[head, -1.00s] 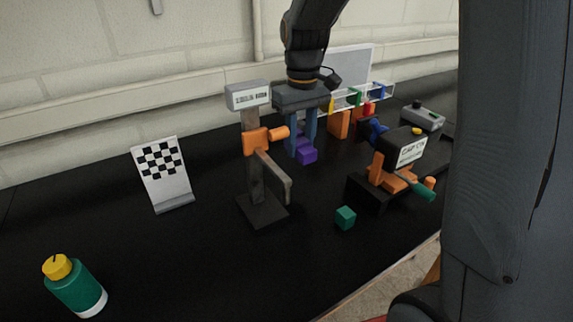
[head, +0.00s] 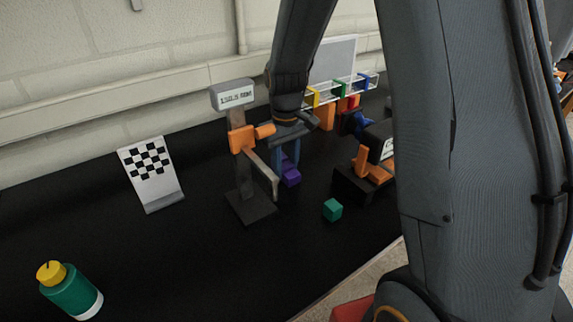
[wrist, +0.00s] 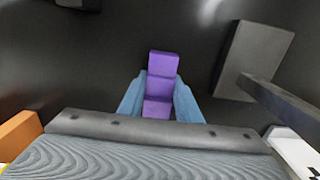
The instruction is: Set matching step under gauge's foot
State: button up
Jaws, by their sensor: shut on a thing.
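The gauge (head: 241,141) stands upright with a dark base, a grey post, an orange slide and a label on top. My gripper (wrist: 159,105) is shut on the purple step (wrist: 160,72), a stepped block gripped between blue fingers. In the head view the purple step (head: 291,175) is just right of the foot, low near the table; I cannot tell if it touches the table. In the wrist view the gauge's base (wrist: 255,60) is to the right, apart from the step.
A green cube (head: 332,209) lies on the black table right of the gauge. An orange and black device (head: 362,178) stands farther right. A checkered board (head: 151,172) and a green bottle (head: 71,291) are at left. The table between them is clear.

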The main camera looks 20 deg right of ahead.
jog(key=shift+f, duration=0.15)
jog(key=o, duration=1.1)
